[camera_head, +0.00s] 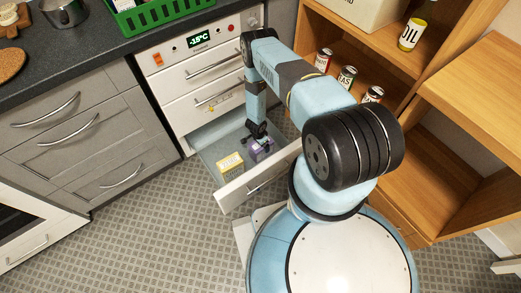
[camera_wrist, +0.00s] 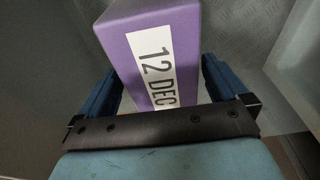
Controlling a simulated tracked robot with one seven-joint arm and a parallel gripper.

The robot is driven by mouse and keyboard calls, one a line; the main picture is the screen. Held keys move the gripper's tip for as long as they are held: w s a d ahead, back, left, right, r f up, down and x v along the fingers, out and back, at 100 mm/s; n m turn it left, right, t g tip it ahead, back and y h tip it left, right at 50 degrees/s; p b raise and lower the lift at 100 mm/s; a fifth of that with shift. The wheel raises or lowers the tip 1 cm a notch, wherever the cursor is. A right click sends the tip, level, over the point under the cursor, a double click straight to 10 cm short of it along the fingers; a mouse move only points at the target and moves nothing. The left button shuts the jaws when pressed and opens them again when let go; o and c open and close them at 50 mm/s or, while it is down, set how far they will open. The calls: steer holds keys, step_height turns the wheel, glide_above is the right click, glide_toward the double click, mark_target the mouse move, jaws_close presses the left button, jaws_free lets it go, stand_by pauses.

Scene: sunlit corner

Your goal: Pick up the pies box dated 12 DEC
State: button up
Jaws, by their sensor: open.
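A purple box (camera_wrist: 193,33) with a white label reading "12 DEC" stands between the open fingers of my gripper (camera_wrist: 160,85) in the wrist view. A finger is on each side of it; I cannot tell whether they touch it. In the head view the purple box (camera_head: 262,151) is in the open bottom drawer (camera_head: 208,140), partly hidden under my gripper (camera_head: 260,140), which reaches down into the drawer. A yellow box (camera_head: 230,164) with a pale label lies in the drawer to its left; its text is too small to read.
The freezer unit (camera_head: 170,62) shows -15°C, with its upper drawers shut. The drawer front (camera_head: 258,184) stands out over the tiled floor. A wooden shelf (camera_head: 400,95) with several cans and an oil bottle (camera_head: 412,33) is at the right. A green crate (camera_head: 165,16) sits on the counter.

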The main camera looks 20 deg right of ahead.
steer(key=shift+d+f, duration=0.15)
steer(key=shift+f, duration=1.2)
steer(key=shift+c, duration=0.5)
steer(key=c, duration=1.2)
